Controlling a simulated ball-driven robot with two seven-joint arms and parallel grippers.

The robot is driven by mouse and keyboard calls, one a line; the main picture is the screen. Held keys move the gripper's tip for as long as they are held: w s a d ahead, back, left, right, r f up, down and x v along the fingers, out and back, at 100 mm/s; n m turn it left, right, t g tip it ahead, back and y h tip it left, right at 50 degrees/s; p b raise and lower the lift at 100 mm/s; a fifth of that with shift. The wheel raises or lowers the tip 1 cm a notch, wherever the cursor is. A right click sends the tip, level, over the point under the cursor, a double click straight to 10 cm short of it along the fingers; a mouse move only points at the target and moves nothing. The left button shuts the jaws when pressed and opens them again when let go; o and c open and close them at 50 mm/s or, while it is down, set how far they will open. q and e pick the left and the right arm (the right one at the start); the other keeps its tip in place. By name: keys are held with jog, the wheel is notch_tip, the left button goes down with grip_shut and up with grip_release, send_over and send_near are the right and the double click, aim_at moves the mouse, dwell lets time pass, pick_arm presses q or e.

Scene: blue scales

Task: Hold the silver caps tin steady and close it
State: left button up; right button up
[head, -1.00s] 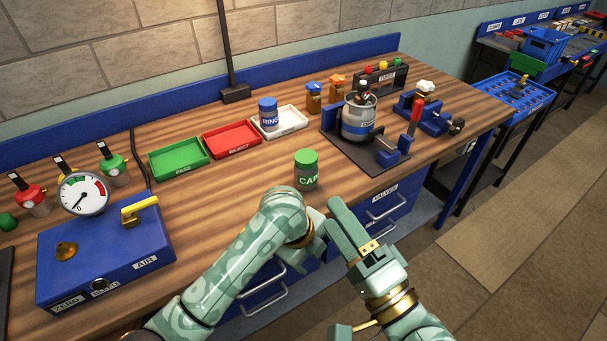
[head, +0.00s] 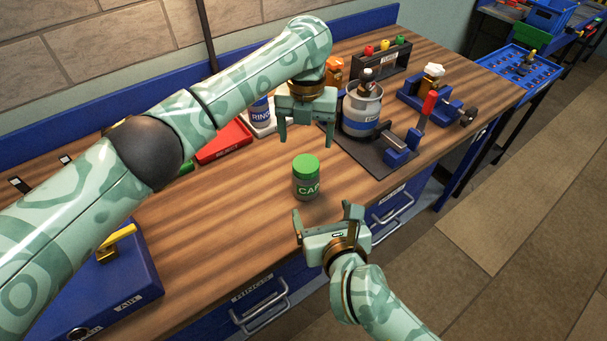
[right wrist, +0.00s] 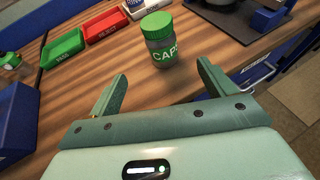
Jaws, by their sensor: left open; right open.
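The caps tin (head: 307,182) is a silver-grey jar with a green lid and a green CAPS label, upright on the wooden bench near its front edge. The lid (head: 306,164) sits on top; I cannot tell how tightly. The tin also shows in the right wrist view (right wrist: 164,46), ahead of and between the fingers. My left gripper (head: 306,144) is open, pointing down, above and behind the tin, not visibly touching it. My right gripper (head: 326,222) is open at the bench's front edge, on the near side of the tin and apart from it. It also shows in the right wrist view (right wrist: 160,83).
The RINGS jar (head: 260,110) and red tray (head: 222,142) are behind left. A blue gauge box (head: 110,270) is front left. Bench around the tin is clear.

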aim_at(308, 181)
jog(key=shift+d, duration=0.1)
pick_arm(q)
jog(key=shift+w, duration=0.1)
pick_arm(e)
jog(key=x, duration=1.6)
jog(key=shift+w, duration=0.25)
